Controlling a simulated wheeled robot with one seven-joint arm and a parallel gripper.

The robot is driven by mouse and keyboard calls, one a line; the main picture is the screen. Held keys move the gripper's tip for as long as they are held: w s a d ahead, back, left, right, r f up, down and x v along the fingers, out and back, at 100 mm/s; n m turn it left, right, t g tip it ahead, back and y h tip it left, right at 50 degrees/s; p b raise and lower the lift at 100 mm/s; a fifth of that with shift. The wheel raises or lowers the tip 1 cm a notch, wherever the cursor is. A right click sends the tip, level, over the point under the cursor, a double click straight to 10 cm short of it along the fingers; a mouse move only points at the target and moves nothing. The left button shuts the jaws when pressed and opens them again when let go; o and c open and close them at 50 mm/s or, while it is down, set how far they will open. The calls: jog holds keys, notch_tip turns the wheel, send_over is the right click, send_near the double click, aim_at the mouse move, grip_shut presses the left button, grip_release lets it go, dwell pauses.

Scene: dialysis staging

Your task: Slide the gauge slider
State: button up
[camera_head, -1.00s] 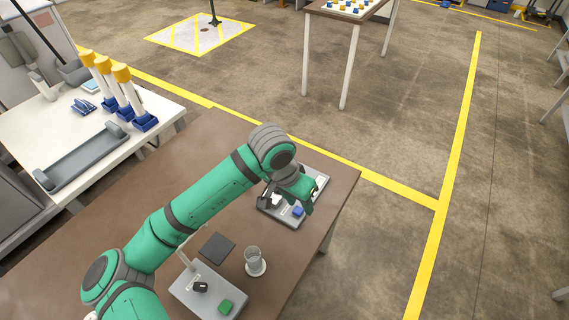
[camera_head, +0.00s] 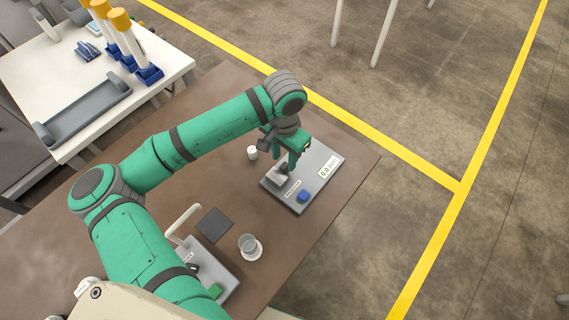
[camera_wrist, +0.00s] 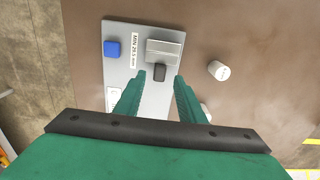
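The gauge is a grey board (camera_head: 317,189) on the brown table. It carries a blue button (camera_head: 303,196), a white label strip and a display (camera_head: 327,166) that seems to read 0.0 mm. In the wrist view, a grey block (camera_wrist: 166,50) with a dark slider knob (camera_wrist: 160,72) sits on the board (camera_wrist: 120,62). My gripper (camera_wrist: 160,77) is open, its two green fingers apart with the knob showing between their tips. I cannot tell whether they touch it. In the head view, my gripper (camera_head: 286,164) is over the board's upper left part and partly hides the block.
A small white cylinder (camera_head: 252,152) stands left of the board, close to my gripper. A clear cup on a white saucer (camera_head: 259,252), a dark square pad (camera_head: 214,224) and another grey device are nearer my base. A white table (camera_head: 35,85) stands at left.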

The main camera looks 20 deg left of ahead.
aim_at(284, 166)
jog(key=shift+f, duration=2.6)
jog(key=c, duration=0.6)
jog(key=shift+s, duration=0.1)
grip_shut()
jog(key=shift+a, duration=0.1)
